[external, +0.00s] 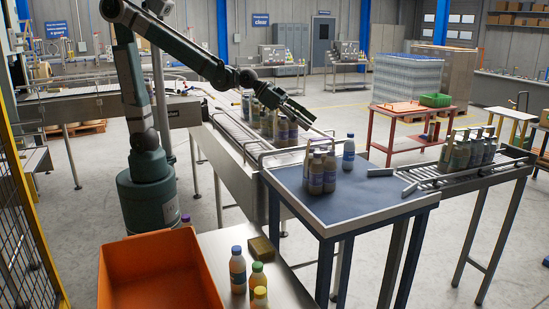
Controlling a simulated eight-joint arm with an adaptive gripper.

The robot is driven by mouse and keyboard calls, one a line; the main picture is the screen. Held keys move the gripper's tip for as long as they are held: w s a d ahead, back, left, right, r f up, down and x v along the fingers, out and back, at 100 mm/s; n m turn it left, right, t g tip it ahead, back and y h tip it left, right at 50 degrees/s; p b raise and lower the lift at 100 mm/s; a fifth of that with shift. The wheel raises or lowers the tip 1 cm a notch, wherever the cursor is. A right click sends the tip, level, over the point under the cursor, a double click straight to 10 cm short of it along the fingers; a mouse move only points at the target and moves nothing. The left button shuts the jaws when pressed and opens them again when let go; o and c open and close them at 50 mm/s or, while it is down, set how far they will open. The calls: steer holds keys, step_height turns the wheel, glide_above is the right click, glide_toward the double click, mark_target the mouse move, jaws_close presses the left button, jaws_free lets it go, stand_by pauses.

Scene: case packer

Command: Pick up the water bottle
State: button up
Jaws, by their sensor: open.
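My gripper (300,112) is open and hangs over the conveyor at the upper middle, above a cluster of bottles (283,132). It looks empty. Which bottle is the water bottle is not clear. A blue-capped bottle with a blue label (348,154) stands alone on the blue-topped table. Another blue-capped bottle (238,272) stands on the near metal table, to the right of the orange bin. Beside it are a green-capped bottle (258,280) and a yellow-capped bottle (260,300), partly cut off by the frame. All these are apart from my gripper.
The orange bin (150,246) stands at the front left. A brown block (263,249) lies on the near table. The blue-topped table (370,195) holds grouped bottles (322,170) and has free room in front. More bottles (470,150) stand on a roller conveyor (505,164) at right.

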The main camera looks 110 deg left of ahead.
mark_target(348, 160)
steer(key=w+a+f+n+t+y+p, duration=0.1)
steer(key=w+a+f, duration=0.1)
steer(key=w+a, duration=0.45)
steer(key=w+a+f+t+y, duration=0.1)
steer(key=w+a+f, duration=0.2)
steer(key=w+a, duration=0.35)
steer(key=f, duration=0.4)
steer(key=a+f, duration=0.1)
steer(key=f, duration=0.4)
steer(key=s+a+f, duration=0.1)
steer(key=f, duration=0.3)
steer(key=shift+f, duration=0.3)
steer(key=shift+w, duration=0.15)
steer(key=shift+p+x, duration=0.55)
steer(key=shift+x, duration=1.8)
steer(key=c, duration=1.1)
